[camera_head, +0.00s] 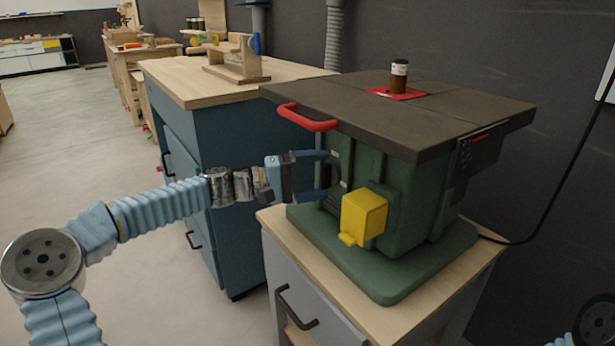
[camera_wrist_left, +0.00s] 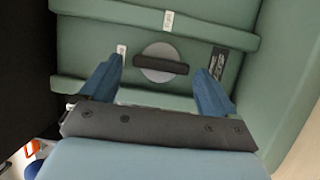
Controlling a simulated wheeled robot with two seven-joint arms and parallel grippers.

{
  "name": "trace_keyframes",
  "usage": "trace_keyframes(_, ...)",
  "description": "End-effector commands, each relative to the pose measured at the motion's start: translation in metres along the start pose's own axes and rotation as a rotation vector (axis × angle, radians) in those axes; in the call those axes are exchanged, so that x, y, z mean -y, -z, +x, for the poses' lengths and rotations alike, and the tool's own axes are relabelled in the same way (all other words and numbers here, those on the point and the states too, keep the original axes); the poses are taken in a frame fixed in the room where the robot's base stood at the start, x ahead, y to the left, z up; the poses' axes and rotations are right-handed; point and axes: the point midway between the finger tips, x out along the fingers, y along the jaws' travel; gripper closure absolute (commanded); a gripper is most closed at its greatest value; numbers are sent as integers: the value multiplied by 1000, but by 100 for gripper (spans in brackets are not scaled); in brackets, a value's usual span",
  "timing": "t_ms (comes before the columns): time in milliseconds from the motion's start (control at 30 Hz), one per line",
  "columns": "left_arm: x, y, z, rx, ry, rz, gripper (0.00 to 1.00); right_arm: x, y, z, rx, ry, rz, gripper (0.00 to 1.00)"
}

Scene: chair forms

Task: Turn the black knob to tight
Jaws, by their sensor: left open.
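The black knob (camera_wrist_left: 161,64) is a bar across a round grey plate on the side of a green machine (camera_head: 397,260). In the left wrist view the bar lies nearly level, tilted slightly down to the right. Small pale labels sit above it (camera_wrist_left: 168,20), left of it (camera_wrist_left: 122,51) and right of it (camera_wrist_left: 218,63); their text is too small to read. My left gripper (camera_head: 322,172) is open and faces the knob. Its blue fingers (camera_wrist_left: 157,82) are on either side of the knob, apart from it. The head view does not show the knob clearly.
A red handle (camera_head: 306,118) juts from the machine's dark top, above my left gripper. A yellow box (camera_head: 363,216) sticks out of its front. The machine stands on a wood-topped cabinet (camera_head: 433,286). A blue workbench (camera_head: 232,140) stands behind my left arm.

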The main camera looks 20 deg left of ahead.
Motion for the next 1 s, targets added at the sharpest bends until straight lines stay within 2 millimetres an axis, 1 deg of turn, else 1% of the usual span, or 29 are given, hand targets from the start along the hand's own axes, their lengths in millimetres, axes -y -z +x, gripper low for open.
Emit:
trace_keyframes(67,0,1,-6,-3,1,0,11,0,0,0,0,0,0,100)
trace_keyframes(167,1,1,-22,-6,1,1,11,-1,0,2,0,0,0,100)
trace_keyframes(400,1,2,-81,-7,3,-1,11,-2,0,2,-1,-1,1,100)
trace_keyframes(500,1,1,-103,-6,2,-2,11,-2,0,2,-1,-1,1,100)
trace_keyframes(600,0,1,-120,-4,1,-1,11,-1,0,2,-1,-1,1,100)
trace_keyframes(700,0,0,-131,-2,1,-1,11,-1,0,2,-1,-1,1,100)
trace_keyframes(800,0,0,-136,-1,0,-1,11,-1,0,2,-1,-1,1,100)
trace_keyframes(1000,0,0,-138,0,0,0,11,-1,0,2,-1,-1,1,100)
